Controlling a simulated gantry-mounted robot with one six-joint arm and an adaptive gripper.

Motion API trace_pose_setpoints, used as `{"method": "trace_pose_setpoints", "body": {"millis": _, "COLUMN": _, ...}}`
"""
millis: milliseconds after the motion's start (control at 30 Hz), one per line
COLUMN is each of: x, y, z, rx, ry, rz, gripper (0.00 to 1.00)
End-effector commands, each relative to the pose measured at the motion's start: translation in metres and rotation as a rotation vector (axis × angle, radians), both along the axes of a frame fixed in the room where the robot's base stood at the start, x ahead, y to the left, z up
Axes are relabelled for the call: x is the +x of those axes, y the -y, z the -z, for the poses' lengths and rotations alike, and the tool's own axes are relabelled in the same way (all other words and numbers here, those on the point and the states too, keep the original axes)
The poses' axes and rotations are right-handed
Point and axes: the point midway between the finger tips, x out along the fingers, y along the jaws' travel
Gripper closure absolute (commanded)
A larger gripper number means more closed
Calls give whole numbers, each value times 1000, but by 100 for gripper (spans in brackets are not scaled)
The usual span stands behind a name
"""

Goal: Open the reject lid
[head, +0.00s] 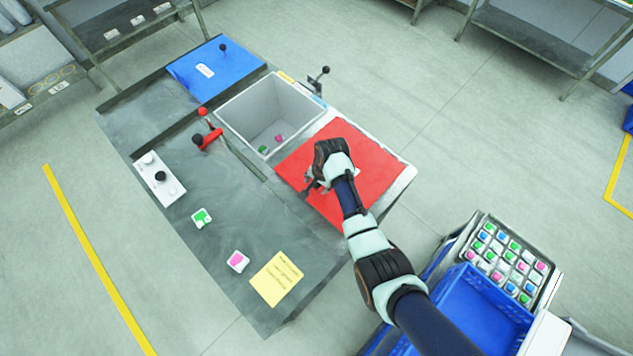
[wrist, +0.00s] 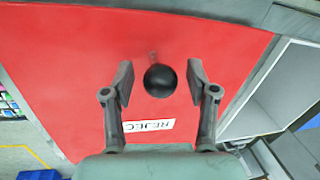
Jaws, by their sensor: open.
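The reject lid (head: 372,160) is a flat red panel at the right end of the station and appears shut. In the wrist view the lid (wrist: 70,75) fills most of the picture, with a white label (wrist: 148,126) reading "REJEC". A round black knob (wrist: 161,81) stands on the lid. My gripper (head: 316,184) is over the lid in the head view, where it hides the knob. In the wrist view my gripper (wrist: 161,85) is open, with one finger on each side of the knob. I cannot tell whether the fingers touch it.
An open grey bin (head: 240,105) with green and pink pieces lies left of the lid. Beyond it is a blue lid (head: 200,85) with a black knob. A red lever (head: 207,140) and a black-knobbed lever (head: 317,82) stand beside the bin. A blue crate (head: 490,310) is at lower right.

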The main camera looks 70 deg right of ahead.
Motion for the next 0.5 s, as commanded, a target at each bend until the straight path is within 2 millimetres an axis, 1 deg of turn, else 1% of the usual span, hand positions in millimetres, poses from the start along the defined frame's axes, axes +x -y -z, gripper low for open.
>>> {"method": "trace_pose_setpoints", "body": {"millis": 67, "x": 0, "y": 0, "z": 0, "rx": 0, "ry": 0, "rz": 0, "gripper": 44}}
{"method": "trace_pose_setpoints", "body": {"millis": 100, "x": 0, "y": 0, "z": 0, "rx": 0, "ry": 0, "rz": 0, "gripper": 50}}
{"method": "trace_pose_setpoints", "body": {"millis": 167, "x": 0, "y": 0, "z": 0, "rx": 0, "ry": 0, "rz": 0, "gripper": 60}}
{"method": "trace_pose_setpoints", "body": {"millis": 200, "x": 0, "y": 0, "z": 0, "rx": 0, "ry": 0, "rz": 0, "gripper": 67}}
{"method": "trace_pose_setpoints", "body": {"millis": 267, "x": 0, "y": 0, "z": 0, "rx": 0, "ry": 0, "rz": 0, "gripper": 77}}
{"method": "trace_pose_setpoints", "body": {"millis": 400, "x": 0, "y": 0, "z": 0, "rx": 0, "ry": 0, "rz": 0, "gripper": 100}}
{"method": "trace_pose_setpoints", "body": {"millis": 500, "x": 0, "y": 0, "z": 0, "rx": 0, "ry": 0, "rz": 0, "gripper": 100}}
